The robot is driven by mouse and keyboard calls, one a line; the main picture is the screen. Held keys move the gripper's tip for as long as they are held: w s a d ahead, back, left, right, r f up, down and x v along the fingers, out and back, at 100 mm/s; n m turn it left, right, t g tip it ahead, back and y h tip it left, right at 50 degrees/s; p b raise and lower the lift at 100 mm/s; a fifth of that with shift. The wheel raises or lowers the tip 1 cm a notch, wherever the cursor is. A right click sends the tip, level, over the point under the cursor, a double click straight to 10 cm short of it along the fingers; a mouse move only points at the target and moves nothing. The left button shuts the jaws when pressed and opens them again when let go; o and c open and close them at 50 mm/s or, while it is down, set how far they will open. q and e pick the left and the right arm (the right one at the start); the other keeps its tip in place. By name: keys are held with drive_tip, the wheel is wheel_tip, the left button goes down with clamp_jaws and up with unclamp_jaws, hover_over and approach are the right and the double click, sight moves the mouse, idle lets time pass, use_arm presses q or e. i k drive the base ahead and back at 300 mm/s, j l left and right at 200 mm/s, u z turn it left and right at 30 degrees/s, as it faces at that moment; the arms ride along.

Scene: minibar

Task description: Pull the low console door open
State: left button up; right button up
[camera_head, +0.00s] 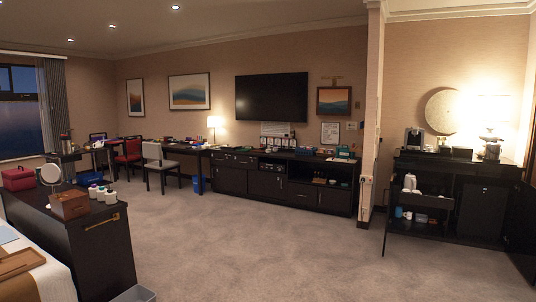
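A long, low dark console (265,187) stands against the far wall under the TV. Its left part has drawers above plain dark fronts that look closed. Its right part has an open shelf (321,176) above two lower fronts (303,195). I cannot tell which front is the door meant. At the right stands a separate minibar cabinet (402,163). Its left door (388,215) and right door (522,225) stand open, showing a white kettle (410,182) and a closed dark inner front (483,212). Neither of my grippers is in view.
Grey carpet (250,245) lies clear between me and the console. A dark cabinet (92,245) with a wooden box (69,205) stands at the near left. A wall end (372,120) separates console and minibar. A grey chair (160,166) stands left of the console.

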sight(331, 199)
drive_tip(key=i+z, duration=0.2)
drive_tip(key=i, duration=7.05)
drive_tip(key=i+l+u, duration=0.15)
drive_tip(key=i, duration=0.85)
drive_tip(key=i+l+u, duration=0.15)
drive_tip(key=i, duration=0.35)
drive_tip(key=i+l, duration=0.15)
drive_tip(key=i, duration=0.35)
drive_tip(key=j+u, duration=0.05)
